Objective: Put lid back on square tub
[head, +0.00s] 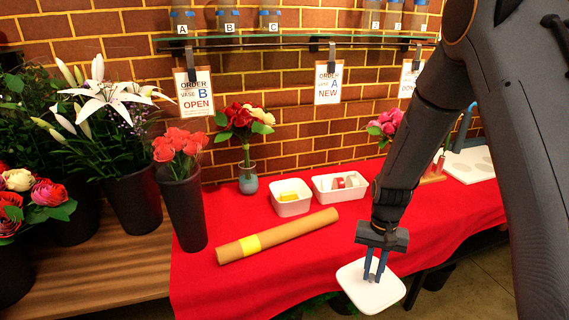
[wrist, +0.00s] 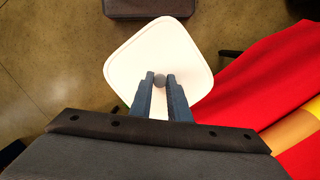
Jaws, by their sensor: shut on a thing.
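A white square lid (head: 371,290) with rounded corners hangs from my gripper (head: 374,279) in the head view. It is beyond the front edge of the red-covered table, above the floor. In the wrist view, my gripper (wrist: 160,82) is shut on the lid's small grey knob, and the lid (wrist: 150,45) shows flat beyond the fingers. An open white square tub (head: 290,204) stands on the red cloth near the middle, with something yellow inside.
A white rectangular tub (head: 339,187) stands right of the square tub. A brown paper roll (head: 277,237) with a yellow band lies in front of them. A small vase of flowers (head: 248,178) stands behind left, and a dark flower bucket (head: 184,205) stands at the left. The red cloth (head: 330,238) is bare right of the roll.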

